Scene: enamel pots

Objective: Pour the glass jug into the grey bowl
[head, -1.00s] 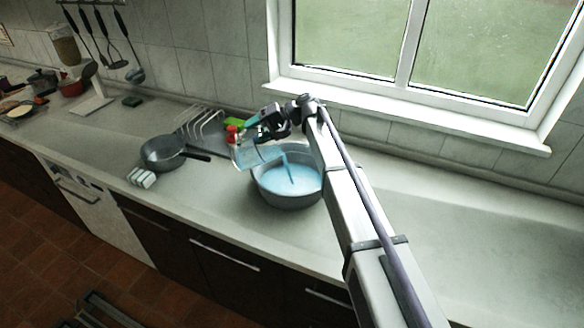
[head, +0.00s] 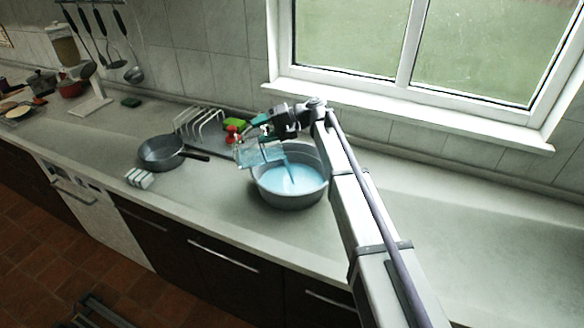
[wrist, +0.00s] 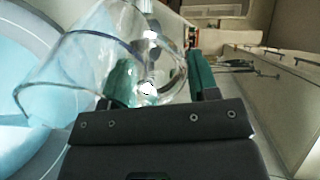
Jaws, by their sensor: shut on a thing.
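The glass jug (head: 258,154) is held tilted above the left part of the grey bowl (head: 290,200), and blue liquid runs from it into the bowl. The bowl stands on the counter with pale blue liquid (head: 293,181) in it. My gripper (head: 262,128) is shut on the jug, its fingers coming from the right. In the wrist view, the clear jug (wrist: 90,70) lies between the green fingers (wrist: 160,80), with its mouth toward the bowl (wrist: 50,30) at left. My gripper hides part of the jug.
A dark pan (head: 160,153) and a white rack (head: 200,127) stand left of the bowl. Small white blocks (head: 139,178) lie near the front edge. The counter at right is clear.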

